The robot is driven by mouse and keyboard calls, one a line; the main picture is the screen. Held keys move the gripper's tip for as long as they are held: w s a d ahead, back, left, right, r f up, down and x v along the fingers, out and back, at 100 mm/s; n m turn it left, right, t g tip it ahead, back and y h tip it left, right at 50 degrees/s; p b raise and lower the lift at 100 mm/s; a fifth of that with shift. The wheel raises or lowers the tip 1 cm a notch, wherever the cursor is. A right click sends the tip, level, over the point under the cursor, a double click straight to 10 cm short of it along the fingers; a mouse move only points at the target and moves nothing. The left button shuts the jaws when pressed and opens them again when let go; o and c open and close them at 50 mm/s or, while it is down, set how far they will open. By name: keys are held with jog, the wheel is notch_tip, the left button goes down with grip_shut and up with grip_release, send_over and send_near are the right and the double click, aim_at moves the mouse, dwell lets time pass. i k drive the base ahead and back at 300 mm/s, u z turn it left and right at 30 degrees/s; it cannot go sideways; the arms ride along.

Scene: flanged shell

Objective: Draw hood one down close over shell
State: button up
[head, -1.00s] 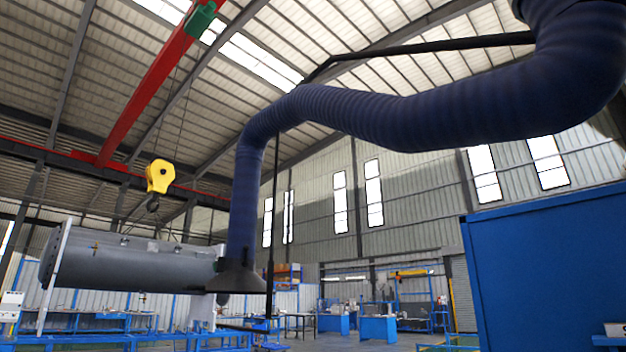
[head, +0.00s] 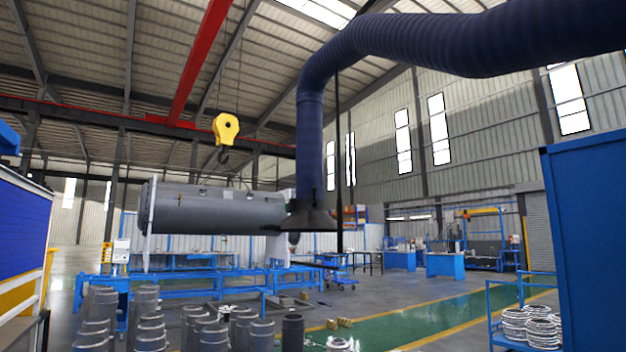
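The hood (head: 311,218) is a dark grey flared cone at the lower end of a thick dark blue ribbed hose (head: 310,140). The shell (head: 215,212) is a long grey horizontal cylinder with a pale upright flange plate at its left end. In the picture the hood overlaps the shell's right end and hides part of it. I cannot tell how large the gap between them is, or whether they touch. My gripper is not in view.
A yellow crane hook (head: 225,128) hangs above the shell. Several grey cylindrical parts (head: 200,330) stand in the foreground. A blue panel (head: 590,230) fills the right side, beside a blue cart (head: 525,320) with ringed parts. Green floor (head: 450,311) lies open at centre right.

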aim_at(304, 217)
jog(key=u, duration=0.2)
jog(key=i, duration=0.3)
jog(key=u, duration=0.85)
jog(key=i, duration=2.9)
jog(key=z, duration=0.7)
